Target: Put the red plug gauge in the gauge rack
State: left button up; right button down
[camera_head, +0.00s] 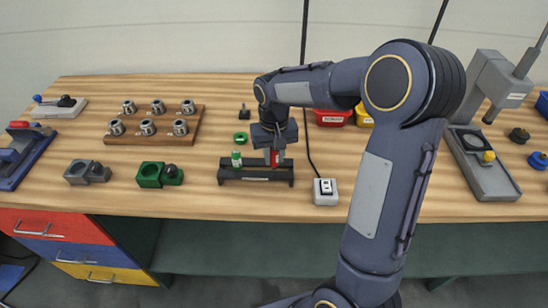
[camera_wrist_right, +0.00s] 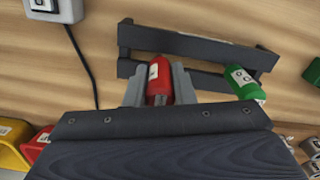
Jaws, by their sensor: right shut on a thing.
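The red plug gauge (camera_head: 273,159) is between the fingers of my right gripper (camera_head: 273,152), which is shut on it. In the right wrist view the red gauge (camera_wrist_right: 159,76) shows between the two grey fingers (camera_wrist_right: 159,88). The black gauge rack (camera_head: 256,176) stands near the front of the bench, and its two bars (camera_wrist_right: 190,43) show in the wrist view. The red gauge is at the rack's right half; I cannot tell whether it is seated in it. A green plug gauge (camera_head: 236,160) stands in the rack's left part. My left gripper is not in view.
A white switch box (camera_head: 326,192) with a black cable is just right of the rack. A green block (camera_head: 158,175) and a wooden tray (camera_head: 150,128) with metal collets are to the left. Red and yellow bins (camera_head: 333,118) stand behind my arm.

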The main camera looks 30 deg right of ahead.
jog(key=shift+f, duration=0.75)
jog(key=shift+f, duration=0.2)
jog(key=c, duration=1.2)
grip_release()
jog(key=shift+c, duration=0.2)
